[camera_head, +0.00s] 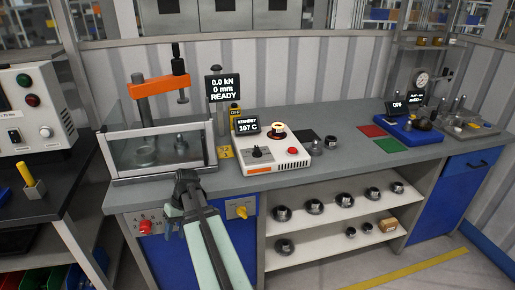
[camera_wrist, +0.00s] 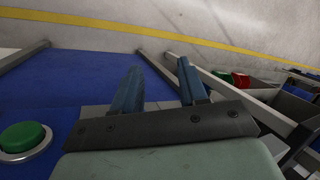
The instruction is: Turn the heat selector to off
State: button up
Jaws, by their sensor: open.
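A white heater unit (camera_head: 276,166) stands on the bench, with a black knob (camera_head: 257,152) on its top that looks like the heat selector; its setting is too small to read. A glowing ring (camera_head: 277,130) sits at the unit's back. A small display (camera_head: 247,127) behind it reads 107 C, with a word like STANDBY. My gripper (camera_head: 173,222) is open and empty, left of and below the unit, in front of the bench's blue front. In the wrist view its two blue fingers (camera_wrist: 160,78) stand apart with nothing between them; the knob is not in that view.
A press with a clear guard (camera_head: 150,155) stands left of the unit. A red button (camera_head: 145,227) and a yellow switch plate (camera_head: 241,211) are on the bench front. The wrist view shows a green button (camera_wrist: 25,138). Metal parts (camera_head: 330,143) sit right of the unit.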

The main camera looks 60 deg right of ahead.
jog(key=s+d+r+t, duration=0.1)
jog(key=d+r+t, duration=0.1)
jog(key=d+r, duration=0.9)
jog(key=m+h, duration=0.5)
jog(key=h, duration=0.3)
send_near(257, 148)
jog(key=x, duration=0.9)
jog(key=shift+d+f, duration=0.1)
jog(key=shift+d, duration=0.15)
grip_shut()
